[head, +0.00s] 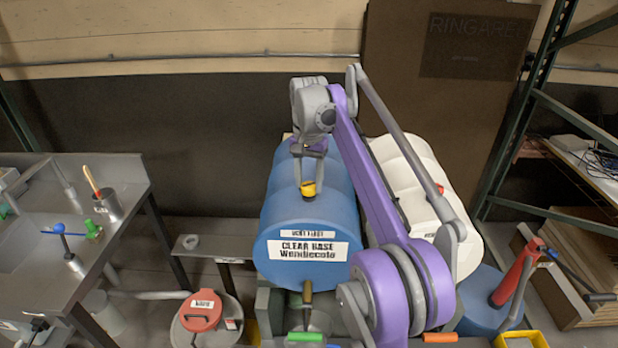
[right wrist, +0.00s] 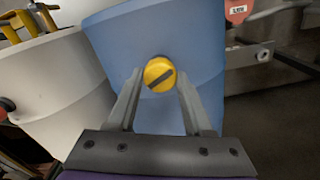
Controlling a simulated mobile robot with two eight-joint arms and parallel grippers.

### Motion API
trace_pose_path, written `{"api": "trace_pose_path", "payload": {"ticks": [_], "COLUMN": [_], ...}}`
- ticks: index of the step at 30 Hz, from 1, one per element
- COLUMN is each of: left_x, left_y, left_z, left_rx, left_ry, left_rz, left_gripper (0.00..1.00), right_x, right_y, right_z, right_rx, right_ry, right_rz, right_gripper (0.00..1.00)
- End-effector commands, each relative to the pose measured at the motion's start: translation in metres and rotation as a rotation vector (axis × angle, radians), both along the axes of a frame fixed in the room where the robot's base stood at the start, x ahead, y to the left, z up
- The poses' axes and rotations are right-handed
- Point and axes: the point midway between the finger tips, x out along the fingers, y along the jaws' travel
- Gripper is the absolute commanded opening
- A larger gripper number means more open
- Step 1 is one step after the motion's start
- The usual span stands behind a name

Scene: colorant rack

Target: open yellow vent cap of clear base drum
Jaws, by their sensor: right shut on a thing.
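The clear base drum (head: 285,212) is blue, lies on its side and carries a "CLEAR BASE Wendiecolo" label (head: 307,249). Its yellow vent cap (head: 308,190) sits on top of the drum. In the right wrist view the cap (right wrist: 158,73) is round with a dark slanted bar across it, against the blue drum (right wrist: 125,35). My right gripper (head: 309,182) reaches down from above and is shut on the cap, one finger on each side. Whether the cap has turned or lifted cannot be told. My left gripper is out of view.
A white drum (head: 400,160) with a red cap (head: 440,188) lies close on the right, partly behind my right arm. A steel bench (head: 50,265) stands left. A red-lidded container (head: 201,311) is at front left, and a blue drum (head: 485,300) at front right.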

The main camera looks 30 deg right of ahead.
Motion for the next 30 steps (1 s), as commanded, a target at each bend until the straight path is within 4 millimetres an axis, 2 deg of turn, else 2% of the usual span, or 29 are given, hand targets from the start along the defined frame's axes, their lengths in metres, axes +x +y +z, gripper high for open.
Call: {"api": "trace_pose_path", "payload": {"ticks": [12, 30], "left_x": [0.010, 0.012], "left_y": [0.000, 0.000], "left_z": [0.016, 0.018], "left_rx": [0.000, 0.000], "left_ry": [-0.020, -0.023], "left_rz": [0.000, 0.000], "left_gripper": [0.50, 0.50], "right_x": [0.001, 0.000], "right_y": [0.000, 0.000], "right_z": [0.001, 0.000], "right_rx": [0.001, 0.000], "right_ry": [-0.002, -0.001], "right_rz": [0.396, 0.927], "right_gripper": [0.00, 0.00]}}
